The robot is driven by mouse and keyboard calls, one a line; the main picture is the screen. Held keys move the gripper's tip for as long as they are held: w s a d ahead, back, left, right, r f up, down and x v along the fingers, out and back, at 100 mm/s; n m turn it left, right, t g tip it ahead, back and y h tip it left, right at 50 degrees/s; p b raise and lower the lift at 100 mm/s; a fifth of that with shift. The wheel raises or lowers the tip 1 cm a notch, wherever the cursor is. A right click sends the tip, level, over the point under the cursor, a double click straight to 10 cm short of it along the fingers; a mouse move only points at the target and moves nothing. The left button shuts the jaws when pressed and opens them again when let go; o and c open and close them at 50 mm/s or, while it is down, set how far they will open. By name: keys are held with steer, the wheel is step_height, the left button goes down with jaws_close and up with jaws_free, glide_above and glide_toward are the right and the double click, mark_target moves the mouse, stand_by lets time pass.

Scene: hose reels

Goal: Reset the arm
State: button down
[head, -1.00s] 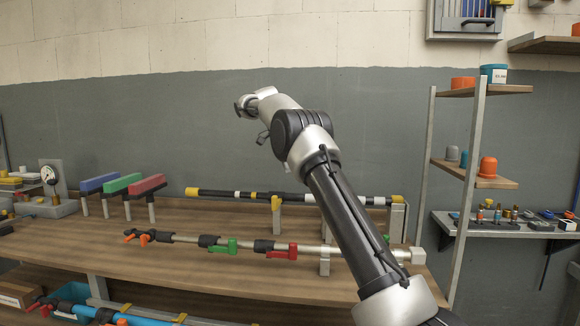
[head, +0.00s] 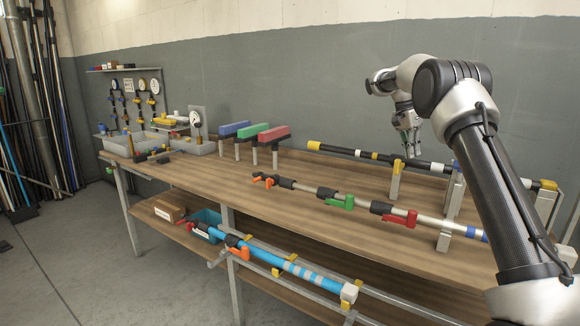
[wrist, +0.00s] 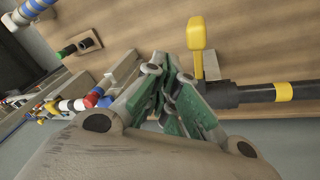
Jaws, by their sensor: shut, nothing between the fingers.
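My arm rises from the lower right of the head view and bends over the workbench (head: 330,235). My gripper (head: 411,150) hangs down over the back of the bench, near the black pipe with yellow bands (head: 352,152). In the wrist view my gripper (wrist: 178,85) shows its green-padded fingers drawn together with nothing between them. The black pipe also shows in the wrist view (wrist: 255,94), to the right of the fingers, with a yellow-topped support (wrist: 196,35) beside them. I cannot tell the exact gap between fingers and pipe.
A second pipe with green and red valves (head: 345,202) lies along the bench front. Blue, green and red blocks (head: 256,132) stand on posts mid-bench. The floor (head: 70,260) at left is open.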

steer(key=s+a+n+t+y, duration=0.1)
steer(key=s+n, duration=0.3)
steer(key=s, duration=1.2)
steer(key=s+a+r+n+t+y, duration=0.1)
steer(key=s+n, duration=0.4)
steer(key=s, duration=1.1)
steer(key=s+a+r+n+t+y, duration=0.1)
steer(key=s+a+n+t, duration=0.2)
steer(key=s, duration=1.3)
steer(key=shift+s+a+r+n+t, duration=0.2)
steer(key=shift+s+a+n+t, duration=0.15)
steer(key=shift+n, duration=0.45)
